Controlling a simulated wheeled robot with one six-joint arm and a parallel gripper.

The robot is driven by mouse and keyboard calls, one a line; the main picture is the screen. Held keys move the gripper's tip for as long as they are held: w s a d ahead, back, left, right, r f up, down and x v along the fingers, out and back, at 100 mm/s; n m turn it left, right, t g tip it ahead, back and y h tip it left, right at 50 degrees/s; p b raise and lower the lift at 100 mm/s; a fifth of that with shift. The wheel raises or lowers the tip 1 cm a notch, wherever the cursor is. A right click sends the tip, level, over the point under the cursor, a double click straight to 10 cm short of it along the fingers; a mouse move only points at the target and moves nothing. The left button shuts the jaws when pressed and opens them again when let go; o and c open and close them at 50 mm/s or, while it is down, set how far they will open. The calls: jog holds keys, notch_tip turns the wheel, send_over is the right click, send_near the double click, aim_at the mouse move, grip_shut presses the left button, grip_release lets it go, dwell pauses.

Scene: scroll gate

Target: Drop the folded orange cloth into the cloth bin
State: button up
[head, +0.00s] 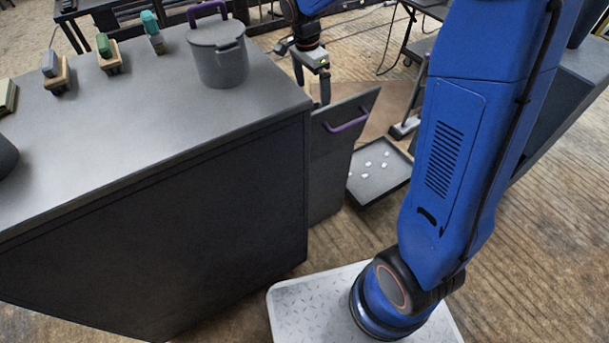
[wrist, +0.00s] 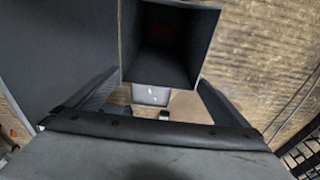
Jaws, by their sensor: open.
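My gripper (head: 312,92) points down past the far edge of the grey cabinet, above the open panel with the purple handle (head: 346,122). Its fingers stand apart in the wrist view (wrist: 157,88), with no cloth seen between them. In the wrist view, an open dark box (wrist: 205,50) lies ahead of the fingertips. No folded orange cloth shows clearly in either view. I cannot tell for sure which thing is the cloth bin.
A grey lidded pot (head: 220,65) and several small wooden-based items (head: 108,55) stand on the cabinet top (head: 140,120). A dark tray (head: 372,188) with several white pieces lies on the floor beyond the open panel. Wooden floor shows at the lower right.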

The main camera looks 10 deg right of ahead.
notch_tip(320, 180, up, 8)
jog(key=shift+s+a+r, duration=0.15)
jog(key=shift+a+r, duration=0.1)
jog(key=shift+a, duration=0.2)
